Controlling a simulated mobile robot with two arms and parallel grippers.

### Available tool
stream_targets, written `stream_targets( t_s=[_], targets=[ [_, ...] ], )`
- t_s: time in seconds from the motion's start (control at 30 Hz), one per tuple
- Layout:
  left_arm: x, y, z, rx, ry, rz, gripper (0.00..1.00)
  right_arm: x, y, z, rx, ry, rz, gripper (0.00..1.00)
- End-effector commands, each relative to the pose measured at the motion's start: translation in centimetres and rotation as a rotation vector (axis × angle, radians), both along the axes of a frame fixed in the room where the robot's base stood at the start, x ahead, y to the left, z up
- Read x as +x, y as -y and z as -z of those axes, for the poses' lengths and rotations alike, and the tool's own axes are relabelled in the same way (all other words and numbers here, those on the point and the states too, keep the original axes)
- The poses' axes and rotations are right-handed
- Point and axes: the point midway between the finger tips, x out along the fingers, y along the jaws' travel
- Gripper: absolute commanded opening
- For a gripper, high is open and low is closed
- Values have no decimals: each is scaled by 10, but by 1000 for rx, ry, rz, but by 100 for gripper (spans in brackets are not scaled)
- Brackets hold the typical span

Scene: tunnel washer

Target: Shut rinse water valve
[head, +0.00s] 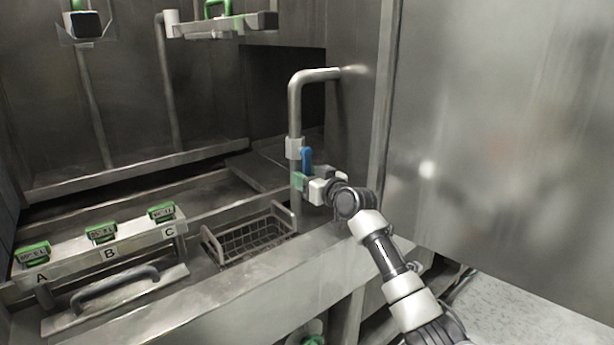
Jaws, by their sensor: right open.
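The rinse water valve has a blue lever handle (307,158) that stands roughly upright beside a vertical steel pipe (295,105). The pipe bends at the top and runs into the wall at the right. My right gripper (303,183) is open at the valve, just below the blue handle. I cannot tell whether its fingers touch the handle or the valve body, as the gripper hides part of the valve.
A wire basket (250,236) sits left of the pipe. Green-topped pieces (102,233) stand on a rail marked A, B and C, behind a dark bar handle (115,284). A steel panel (510,130) closes off the right side. A green-handled fixture (220,22) hangs at the upper back.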

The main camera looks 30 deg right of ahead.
Motion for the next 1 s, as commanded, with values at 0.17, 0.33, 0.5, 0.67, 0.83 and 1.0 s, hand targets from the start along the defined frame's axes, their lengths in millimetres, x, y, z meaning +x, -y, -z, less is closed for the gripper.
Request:
stream_targets(
  t_s=[0.17, 0.33, 0.5, 0.67, 0.83, 1.0],
  targets=[
    [0, 0, 0, 0, 0, 0, 0, 3, 0, 0, -1, 0, 0, 49],
    [0, 0, 0, 0, 0, 0, 0, 3, 0, 0, -1, 0, 0, 46],
    [0, 0, 0, 0, 0, 0, 0, 3, 0, 0, -1, 0, 0, 20],
    [0, 0, 0, 0, 0, 0, 0, 3, 0, 0, -1, 0, 0, 0],
    [0, 0, 0, 0, 0, 0, 0, 3, 0, 0, 0, 0, 0, 0],
    [0, 0, -4, 0, 0, 0, 0, 3, -2, -1, 22, -2, 0, 0]
  ],
)
